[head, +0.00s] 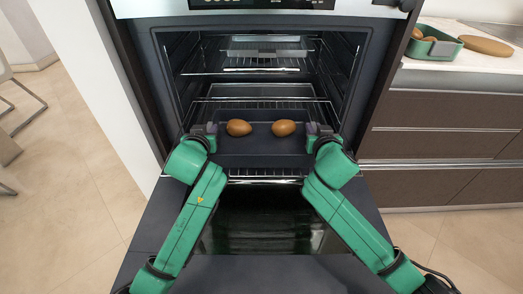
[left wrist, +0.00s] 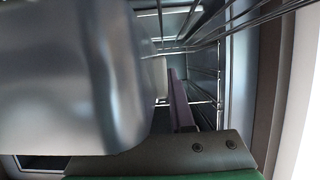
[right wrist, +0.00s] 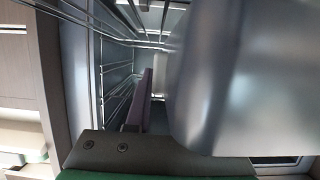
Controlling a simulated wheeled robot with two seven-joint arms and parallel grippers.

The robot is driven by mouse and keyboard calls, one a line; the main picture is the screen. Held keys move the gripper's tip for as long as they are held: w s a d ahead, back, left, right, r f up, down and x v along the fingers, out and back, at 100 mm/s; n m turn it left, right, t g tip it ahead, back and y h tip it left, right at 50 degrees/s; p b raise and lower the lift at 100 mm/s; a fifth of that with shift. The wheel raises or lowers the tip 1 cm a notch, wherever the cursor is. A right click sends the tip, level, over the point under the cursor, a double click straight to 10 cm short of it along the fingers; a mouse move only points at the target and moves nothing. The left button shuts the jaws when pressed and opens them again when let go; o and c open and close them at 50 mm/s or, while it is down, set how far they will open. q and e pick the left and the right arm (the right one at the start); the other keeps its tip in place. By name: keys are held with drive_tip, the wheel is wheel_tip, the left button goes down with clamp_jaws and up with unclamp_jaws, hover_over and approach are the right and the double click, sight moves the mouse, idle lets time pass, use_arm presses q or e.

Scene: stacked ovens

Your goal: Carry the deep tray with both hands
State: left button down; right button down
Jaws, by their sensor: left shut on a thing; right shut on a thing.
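A dark deep tray (head: 262,152) sits at the mouth of the open oven in the head view, with two brown, potato-like items (head: 239,128) (head: 284,128) on it. My left gripper (head: 207,130) is shut on the tray's left side, and my right gripper (head: 316,130) is shut on its right side. The tray's grey wall fills much of the left wrist view (left wrist: 70,80) and of the right wrist view (right wrist: 250,80). The fingertips are partly hidden by the tray in the wrist views. The tray looks about level.
The oven cavity (head: 260,85) holds wire racks above and below the tray. The oven door (head: 270,270) is folded down beneath my arms. At right, a counter (head: 470,75) bears a green tray (head: 433,46) with brown items and a wooden board (head: 486,46).

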use_arm(q)
drive_tip(key=shift+a+f+b, duration=0.1)
drive_tip(key=shift+f+b, duration=0.25)
drive_tip(key=shift+f, duration=0.25)
use_arm(e)
drive_tip(key=shift+d+f, duration=0.1)
drive_tip(key=shift+f, duration=0.5)
use_arm(q)
drive_tip(key=c, duration=0.8)
unclamp_jaws()
drive_tip(key=shift+r+p, duration=0.3)
drive_tip(key=shift+p, duration=0.05)
use_arm(e)
drive_tip(key=c, duration=0.8)
unclamp_jaws()
drive_tip(key=shift+r, duration=0.25)
use_arm(q)
drive_tip(key=shift+s, duration=0.1)
use_arm(e)
drive_tip(key=shift+s+r, duration=0.1)
use_arm(q)
drive_tip(key=v, duration=1.1)
drive_tip(key=shift+s+r, duration=0.15)
drive_tip(key=shift+s, duration=0.35)
use_arm(e)
drive_tip(key=shift+s, duration=0.2)
drive_tip(key=v, duration=1.1)
drive_tip(key=shift+s+r, duration=0.15)
drive_tip(key=shift+s, duration=0.15)
